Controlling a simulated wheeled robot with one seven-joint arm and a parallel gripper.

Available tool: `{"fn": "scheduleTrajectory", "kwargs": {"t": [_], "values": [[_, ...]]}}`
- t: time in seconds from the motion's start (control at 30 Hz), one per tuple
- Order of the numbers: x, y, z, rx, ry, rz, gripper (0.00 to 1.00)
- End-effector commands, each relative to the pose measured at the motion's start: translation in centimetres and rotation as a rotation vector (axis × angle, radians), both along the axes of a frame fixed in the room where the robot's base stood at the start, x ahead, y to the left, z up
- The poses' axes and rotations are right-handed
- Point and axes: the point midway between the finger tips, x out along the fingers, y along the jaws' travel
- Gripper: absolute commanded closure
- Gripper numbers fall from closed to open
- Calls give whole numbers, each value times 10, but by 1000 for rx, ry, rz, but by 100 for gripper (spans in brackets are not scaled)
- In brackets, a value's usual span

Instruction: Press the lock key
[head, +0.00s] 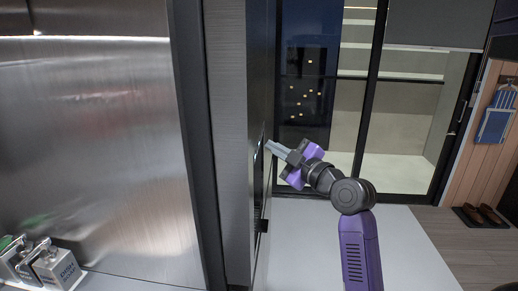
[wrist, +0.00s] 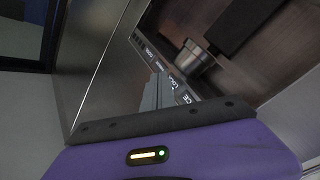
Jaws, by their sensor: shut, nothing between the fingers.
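The dispenser panel (wrist: 141,46) shows in the wrist view as a dark strip with small light labels along the lower edge of a recess. A label that seems to read LOCK (wrist: 177,86) sits near the fingertips, with one ending in CE beside it. The small print is hard to read. My gripper (wrist: 160,76) is shut and empty, its grey fingertips at or very near the panel by these labels. Contact cannot be told, and the fingers may cover part of the panel. In the head view my gripper (head: 269,146) points left at the dark appliance front, seen edge-on.
A round metal spout (wrist: 192,58) projects in the recess beside the keys. A large steel door (head: 95,150) and soap dispensers (head: 50,266) are at left. Glass doors stand behind. The pale floor right of the appliance is clear; shoes (head: 480,215) lie far right.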

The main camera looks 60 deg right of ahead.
Motion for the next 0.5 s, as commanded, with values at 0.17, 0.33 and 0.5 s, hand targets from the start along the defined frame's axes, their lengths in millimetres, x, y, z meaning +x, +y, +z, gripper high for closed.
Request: {"fn": "scheduleTrajectory", "kwargs": {"t": [0.17,0.33,0.5], "values": [[0,0,0,0,0,0,100],[-3,-2,-1,0,0,-1,100],[-17,-8,-3,0,0,-4,100]]}}
